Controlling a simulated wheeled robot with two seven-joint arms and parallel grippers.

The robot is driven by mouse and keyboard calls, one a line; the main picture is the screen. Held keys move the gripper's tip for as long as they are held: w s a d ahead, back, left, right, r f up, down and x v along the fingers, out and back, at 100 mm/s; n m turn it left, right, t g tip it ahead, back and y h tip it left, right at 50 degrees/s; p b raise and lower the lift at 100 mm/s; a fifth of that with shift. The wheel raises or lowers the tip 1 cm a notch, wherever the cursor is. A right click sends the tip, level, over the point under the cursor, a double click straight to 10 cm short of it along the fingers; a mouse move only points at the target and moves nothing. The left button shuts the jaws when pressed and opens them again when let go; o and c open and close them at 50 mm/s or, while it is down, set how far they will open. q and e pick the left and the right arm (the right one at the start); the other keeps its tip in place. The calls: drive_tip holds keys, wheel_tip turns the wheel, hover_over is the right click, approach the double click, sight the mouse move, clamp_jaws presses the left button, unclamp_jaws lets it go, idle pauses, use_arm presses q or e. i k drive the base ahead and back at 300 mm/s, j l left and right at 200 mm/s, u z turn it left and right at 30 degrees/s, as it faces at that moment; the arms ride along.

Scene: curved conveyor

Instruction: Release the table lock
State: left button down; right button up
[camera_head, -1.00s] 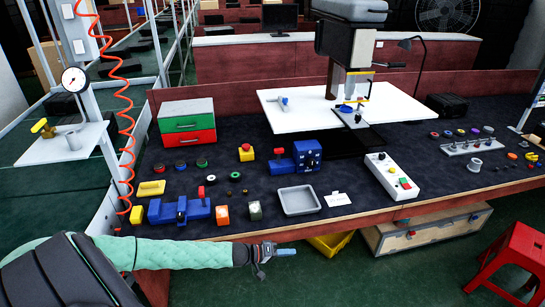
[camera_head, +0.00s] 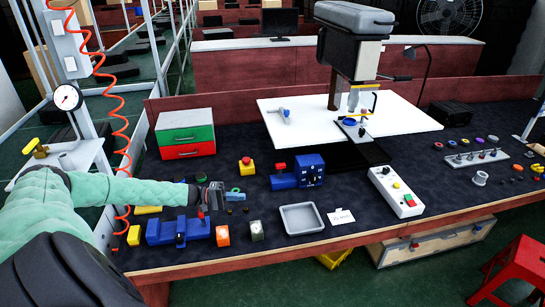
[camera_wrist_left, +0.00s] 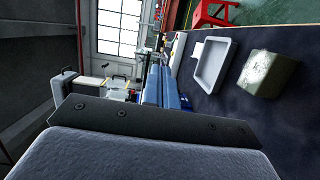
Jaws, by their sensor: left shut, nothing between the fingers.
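A grey drill press (camera_head: 345,50) stands at the back on a white board (camera_head: 400,118). Its small dark table (camera_head: 350,127) has a blue part (camera_head: 351,121) on it and a yellow-tipped part beside it. A pale fitting with a blue lever (camera_head: 284,113) sits on the board's left. I cannot tell which of these parts is the table lock. My left gripper (camera_head: 234,197) is shut and empty above the bench, left of the grey tray, well away from the drill press. Its blue fingers also show in the left wrist view (camera_wrist_left: 162,88). My right gripper is not in view.
Close to my left gripper are a blue vise (camera_head: 190,230), a blue machine (camera_head: 298,174), a red-topped yellow button (camera_head: 247,166) and a grey tray (camera_head: 301,219). A control box (camera_head: 396,191) stands to the right. An orange coiled hose (camera_head: 122,120) hangs at left.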

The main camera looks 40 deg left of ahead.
sight(280, 166)
drive_tip(key=i+j, duration=0.3)
drive_tip(key=j, duration=0.15)
drive_tip(key=i+j, duration=0.55)
drive_tip(key=j, duration=0.3)
